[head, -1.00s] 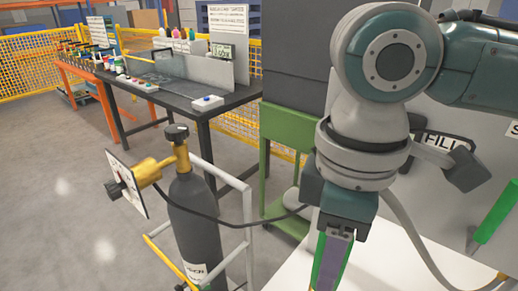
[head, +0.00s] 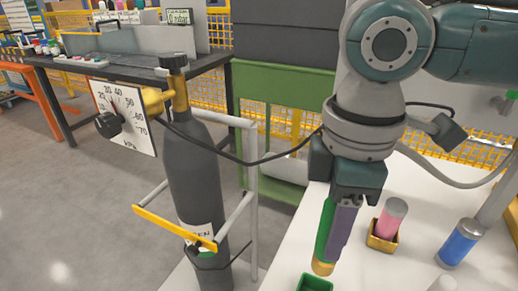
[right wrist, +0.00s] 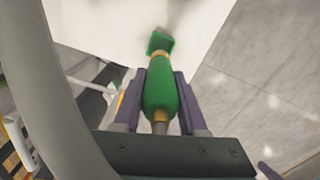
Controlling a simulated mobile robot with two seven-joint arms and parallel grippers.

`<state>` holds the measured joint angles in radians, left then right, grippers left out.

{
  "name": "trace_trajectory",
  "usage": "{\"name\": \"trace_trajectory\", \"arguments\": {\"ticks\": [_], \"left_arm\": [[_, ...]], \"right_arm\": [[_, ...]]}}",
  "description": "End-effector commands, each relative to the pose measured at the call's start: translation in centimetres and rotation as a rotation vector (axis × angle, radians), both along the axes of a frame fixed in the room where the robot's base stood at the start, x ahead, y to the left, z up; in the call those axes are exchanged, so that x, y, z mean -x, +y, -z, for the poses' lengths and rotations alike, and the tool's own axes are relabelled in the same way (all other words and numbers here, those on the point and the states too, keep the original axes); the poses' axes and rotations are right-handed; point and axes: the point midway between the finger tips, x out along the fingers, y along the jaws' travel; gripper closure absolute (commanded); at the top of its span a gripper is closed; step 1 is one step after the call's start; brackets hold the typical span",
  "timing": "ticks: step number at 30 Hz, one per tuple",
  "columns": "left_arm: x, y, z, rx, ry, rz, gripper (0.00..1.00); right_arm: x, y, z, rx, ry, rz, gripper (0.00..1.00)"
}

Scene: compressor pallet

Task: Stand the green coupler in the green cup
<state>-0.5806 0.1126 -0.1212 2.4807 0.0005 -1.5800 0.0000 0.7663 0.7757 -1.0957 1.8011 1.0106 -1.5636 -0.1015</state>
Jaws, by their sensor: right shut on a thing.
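The green coupler (head: 325,230) hangs close to upright in my right gripper (head: 334,236), its brass-coloured lower end pointing down. In the right wrist view the green coupler (right wrist: 160,92) sits between the two purple fingers of my right gripper (right wrist: 160,82), which is shut on it. The green cup (head: 314,284) is at the bottom edge of the head view, partly cut off, just below the coupler's tip. The green cup (right wrist: 159,42) also shows beyond the tip in the right wrist view. I cannot tell how large the gap is. My left gripper is not in view.
On the white table (head: 405,235), a pink cylinder (head: 390,217) stands in a yellow cup (head: 382,238), right of my gripper. A blue cylinder (head: 460,243) is farther right. A dark gas bottle (head: 190,170) with a gauge (head: 123,117) stands left of the table.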

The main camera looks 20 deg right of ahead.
Motion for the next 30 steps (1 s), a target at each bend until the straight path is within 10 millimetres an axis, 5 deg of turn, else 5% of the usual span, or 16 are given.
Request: {"name": "trace_trajectory", "arguments": {"ticks": [8, 30], "left_arm": [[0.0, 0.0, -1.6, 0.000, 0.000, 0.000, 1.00], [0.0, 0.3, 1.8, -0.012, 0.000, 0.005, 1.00]], "right_arm": [[0.1, 0.0, -0.4, 0.000, 0.002, 0.002, 1.00], [0.0, 0.0, 6.9, -0.001, -0.001, 0.001, 1.00]]}}
